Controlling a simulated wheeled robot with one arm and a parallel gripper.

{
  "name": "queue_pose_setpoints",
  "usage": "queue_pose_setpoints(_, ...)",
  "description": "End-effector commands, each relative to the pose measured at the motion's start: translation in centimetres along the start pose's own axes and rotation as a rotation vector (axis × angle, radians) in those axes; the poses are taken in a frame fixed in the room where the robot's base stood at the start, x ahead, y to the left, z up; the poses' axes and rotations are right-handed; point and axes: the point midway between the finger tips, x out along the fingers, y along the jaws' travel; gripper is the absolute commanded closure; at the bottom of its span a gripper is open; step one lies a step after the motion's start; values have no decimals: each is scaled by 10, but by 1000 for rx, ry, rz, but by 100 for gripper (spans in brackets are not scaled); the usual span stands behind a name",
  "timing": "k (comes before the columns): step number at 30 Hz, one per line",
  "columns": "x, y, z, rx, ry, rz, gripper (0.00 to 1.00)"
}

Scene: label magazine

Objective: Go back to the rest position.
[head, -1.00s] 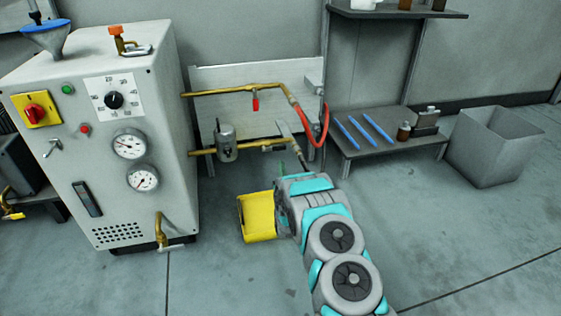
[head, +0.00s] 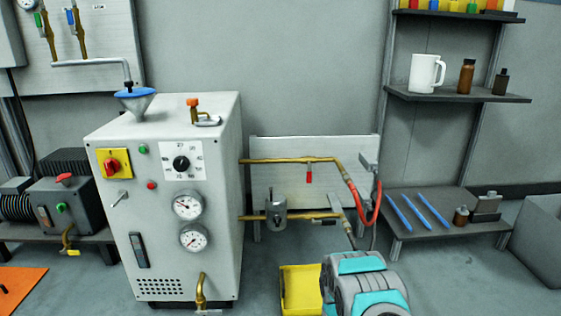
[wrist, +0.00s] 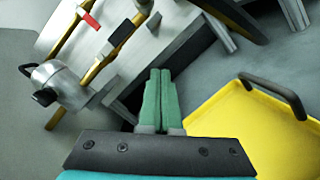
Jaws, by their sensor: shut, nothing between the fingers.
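My gripper (wrist: 161,72) shows in the wrist view with its two green fingers pressed together and nothing between them. It is in free air in front of the pipe panel, left of the yellow container. In the head view my arm rises from the bottom edge, right of the yellow container (head: 301,287), and hides the gripper. The yellow container also shows in the wrist view (wrist: 262,125), with a dark handle.
A grey machine cabinet (head: 165,235) with gauges stands to the left. Brass pipes (head: 285,160) with a red-handled valve (head: 309,175) and a red hose (head: 366,208) run along a panel behind. At right, a low shelf (head: 440,226) holds blue sticks and small bottles.

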Motion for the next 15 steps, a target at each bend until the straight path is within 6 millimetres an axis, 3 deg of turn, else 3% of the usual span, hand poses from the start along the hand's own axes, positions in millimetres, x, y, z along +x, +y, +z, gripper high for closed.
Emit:
queue_pose_setpoints(3, 13, 16, 11, 117, 50, -67, 100)
queue_pose_setpoints(8, 19, 35, 24, 302, 118, -196, 100)
queue_pose_setpoints(15, 2, 63, 41, 567, 188, -420, 100)
